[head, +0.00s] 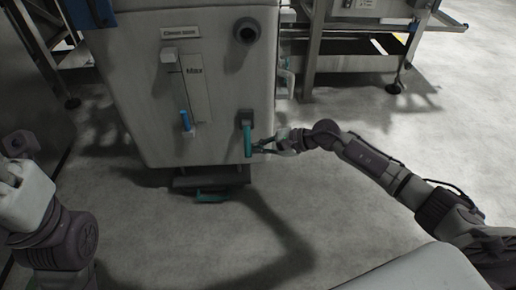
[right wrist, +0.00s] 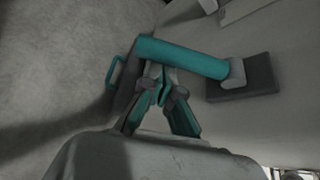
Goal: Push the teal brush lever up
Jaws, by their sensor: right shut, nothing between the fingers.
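The teal brush lever (head: 248,141) is on the front of the pale washer cabinet, near its lower right corner. It hangs down from a dark mounting plate (head: 245,117). In the right wrist view the lever is a teal bar (right wrist: 185,56) joined by a light grey end piece to the dark plate (right wrist: 245,80). My right gripper (head: 259,147) is beside the lever's lower part, on its right. In the right wrist view its fingers (right wrist: 159,76) are together, close to the lever's free end; I cannot tell whether they touch it. My left gripper is not in view.
A blue lever (head: 185,119) and a dark round port (head: 246,31) are on the same cabinet face. A teal handle (head: 212,197) is low under the cabinet. A metal-framed table (head: 352,45) stands behind right. The floor (head: 330,200) in front is clear.

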